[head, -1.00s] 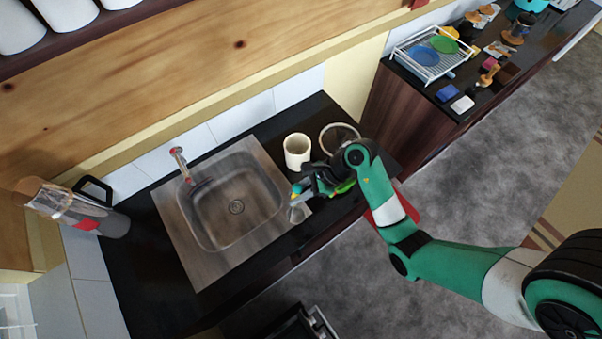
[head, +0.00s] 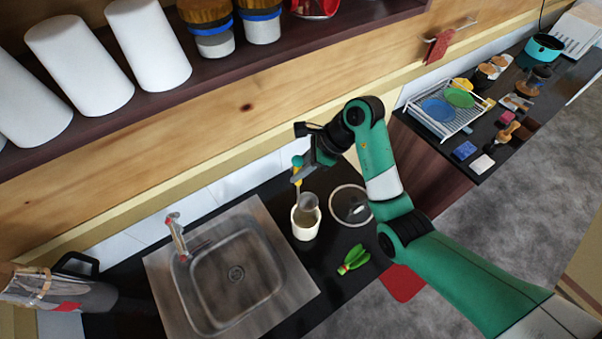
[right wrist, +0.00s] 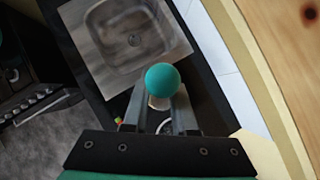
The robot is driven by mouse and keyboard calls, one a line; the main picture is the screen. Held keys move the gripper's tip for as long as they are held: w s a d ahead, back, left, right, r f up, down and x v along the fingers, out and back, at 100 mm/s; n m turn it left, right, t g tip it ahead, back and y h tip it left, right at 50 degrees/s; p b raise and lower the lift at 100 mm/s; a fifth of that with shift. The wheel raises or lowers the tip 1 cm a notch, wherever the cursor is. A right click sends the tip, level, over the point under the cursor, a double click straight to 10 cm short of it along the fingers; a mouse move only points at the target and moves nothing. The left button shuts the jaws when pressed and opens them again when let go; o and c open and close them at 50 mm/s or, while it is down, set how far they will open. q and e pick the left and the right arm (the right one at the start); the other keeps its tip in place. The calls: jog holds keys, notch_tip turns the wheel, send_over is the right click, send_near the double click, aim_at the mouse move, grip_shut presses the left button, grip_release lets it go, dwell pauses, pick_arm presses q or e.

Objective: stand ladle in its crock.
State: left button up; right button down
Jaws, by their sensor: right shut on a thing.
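The crock (head: 305,230) is a cream cylinder on the dark counter, right of the sink. The bowl overlaps the crock's mouth in the head view; I cannot tell whether it is above the rim or inside. In the right wrist view the teal ball (right wrist: 162,80) stands in front of the fingers and hides most of what is below. My left gripper is not in view.
A round glass-like lid or dish (head: 351,205) sits close right of the crock. A green vegetable bundle (head: 353,261) lies in front. The sink (head: 235,274) and faucet (head: 178,237) are to the left. A shelf (head: 240,62) with canisters overhangs the back wall.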

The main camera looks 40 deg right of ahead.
jog(key=shift+f, duration=2.75)
jog(key=shift+f+b, duration=2.95)
jog(key=shift+f, duration=2.15)
jog(key=c, duration=0.6)
grip_release()
jog(key=shift+c, duration=0.2)
jog(key=p+v, duration=0.2)
jog(key=v, duration=0.9)
jog(key=shift+r, duration=0.3)
